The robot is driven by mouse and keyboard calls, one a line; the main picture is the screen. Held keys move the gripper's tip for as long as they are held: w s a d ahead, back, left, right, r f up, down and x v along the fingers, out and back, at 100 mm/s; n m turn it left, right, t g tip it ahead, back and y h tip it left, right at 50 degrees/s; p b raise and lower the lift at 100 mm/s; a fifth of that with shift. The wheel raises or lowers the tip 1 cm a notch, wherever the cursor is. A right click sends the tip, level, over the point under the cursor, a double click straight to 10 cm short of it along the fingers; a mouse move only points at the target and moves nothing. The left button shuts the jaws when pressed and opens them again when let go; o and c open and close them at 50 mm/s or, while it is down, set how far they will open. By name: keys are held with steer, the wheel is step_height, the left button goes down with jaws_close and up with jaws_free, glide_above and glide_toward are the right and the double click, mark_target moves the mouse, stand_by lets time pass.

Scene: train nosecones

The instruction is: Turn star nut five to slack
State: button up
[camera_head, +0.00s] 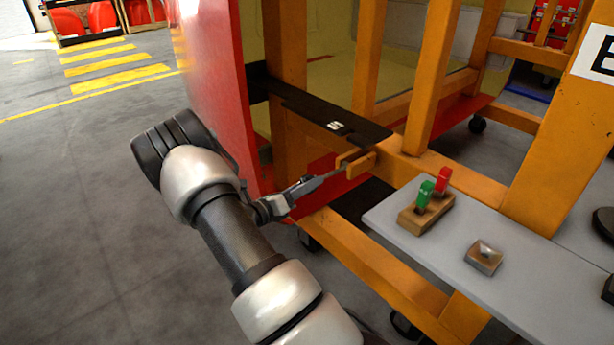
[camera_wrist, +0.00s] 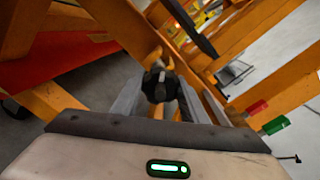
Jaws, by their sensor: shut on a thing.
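A black star nut (camera_wrist: 160,82) shows in the wrist view, dark and knobbed, between the two grey fingers of my gripper (camera_wrist: 159,95). My gripper is shut on it, with a finger on each side. No number shows on the nut, and its turn angle is hard to tell. In the head view my gripper (camera_head: 345,168) reaches in from the left, just below a black bracket plate (camera_head: 320,118) on the orange frame (camera_head: 395,165). The nut cannot be made out there.
A red nosecone panel (camera_head: 215,75) stands close behind my arm. Floor at the left is clear.

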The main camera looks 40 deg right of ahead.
steer(key=n+p, duration=0.4)
steer(key=n, duration=0.2)
steer(key=shift+r, duration=0.2)
steer(key=shift+s+f+n+y+p, duration=0.15)
steer(key=shift+n+y+p, duration=0.25)
steer(key=shift+n+p, duration=1.55)
steer(key=shift+f+n+b, duration=0.1)
steer(key=shift+n+b, duration=0.2)
steer(key=shift+n, duration=0.25)
steer(key=o, duration=1)
steer(key=shift+o, duration=0.2)
steer(key=s+a+r, duration=0.1)
steer(key=s+a, duration=0.1)
steer(key=a, duration=1.5)
steer(key=shift+s+r, duration=0.35)
